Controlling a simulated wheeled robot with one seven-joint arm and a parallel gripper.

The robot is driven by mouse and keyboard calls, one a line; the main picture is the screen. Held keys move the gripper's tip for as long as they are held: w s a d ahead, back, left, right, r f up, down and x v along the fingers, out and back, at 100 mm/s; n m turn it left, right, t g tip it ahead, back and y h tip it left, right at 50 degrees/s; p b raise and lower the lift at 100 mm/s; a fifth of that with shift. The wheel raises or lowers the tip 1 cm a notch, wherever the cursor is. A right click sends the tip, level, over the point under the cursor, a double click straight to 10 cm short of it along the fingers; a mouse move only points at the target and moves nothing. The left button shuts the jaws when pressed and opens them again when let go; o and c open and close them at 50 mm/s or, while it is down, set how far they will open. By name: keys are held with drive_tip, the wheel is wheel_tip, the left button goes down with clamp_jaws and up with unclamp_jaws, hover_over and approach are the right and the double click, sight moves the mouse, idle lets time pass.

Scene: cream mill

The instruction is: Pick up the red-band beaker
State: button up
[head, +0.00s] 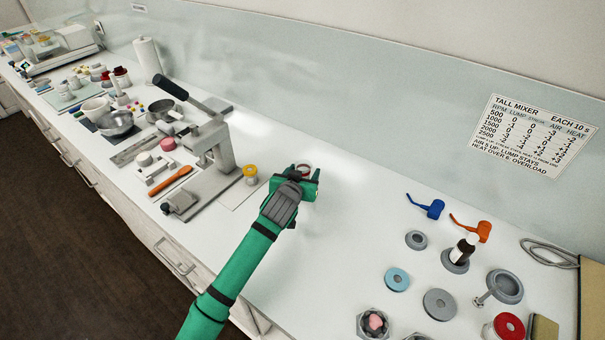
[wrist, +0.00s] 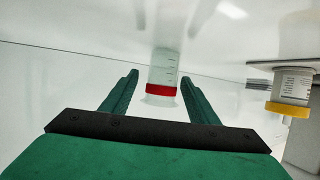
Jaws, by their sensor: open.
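The red-band beaker (wrist: 163,72) is clear, with dark measuring marks and a red band near its lower end in the wrist view. My gripper (wrist: 161,82) is open, with one green finger on each side of the beaker in that view. A gap shows on both sides, and I see no contact. How deep the beaker sits between the fingers is hard to tell.
A yellow-banded container (head: 250,174) stands close on the left, beside a grey lever press (head: 212,150). It also shows at the right in the wrist view (wrist: 290,92). Blue (head: 427,208) and orange (head: 470,228) scoops lie right. The counter between is clear.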

sight(306, 168)
drive_tip(key=x, duration=0.4)
drive_tip(key=shift+w+f, duration=0.15)
drive_tip(key=shift+f, duration=0.2)
drive_tip(key=shift+a, duration=0.1)
drive_tip(key=c, duration=1.1)
drive_tip(key=shift+c, duration=0.2)
drive_tip(key=shift+r, duration=0.1)
